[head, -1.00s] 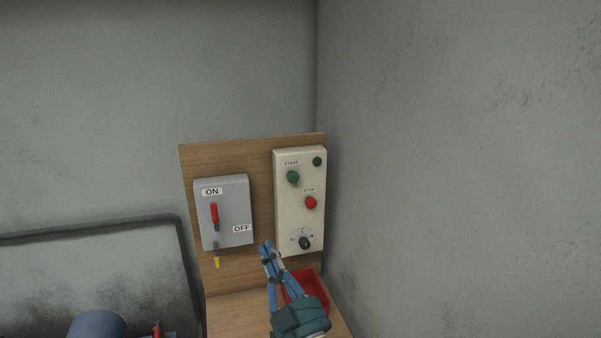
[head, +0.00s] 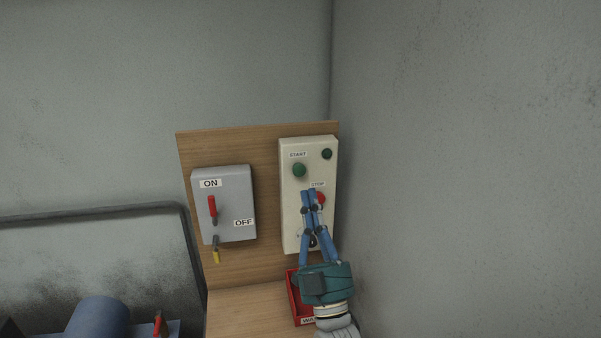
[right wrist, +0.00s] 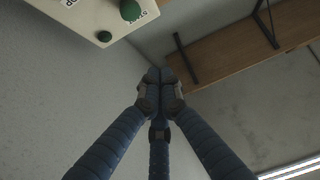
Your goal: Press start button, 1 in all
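The green start button (head: 299,170) is on the cream control box (head: 290,215), under the START label. It also shows at the top of the right wrist view (right wrist: 130,10). A red stop button (head: 320,198) is below it, partly hidden by my right gripper (head: 309,191). The right gripper's blue fingers point up in front of the box, with their tips together and nothing seen between them. The tips appear just below the start button and apart from it. My left gripper is not in view.
A small green lamp (head: 327,154) is at the box's top right. A grey switch box (head: 237,205) with a red lever (head: 212,208) is on the wooden board (head: 265,150) to the left. A red tray (head: 297,306) is below. The wall stands close on the right.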

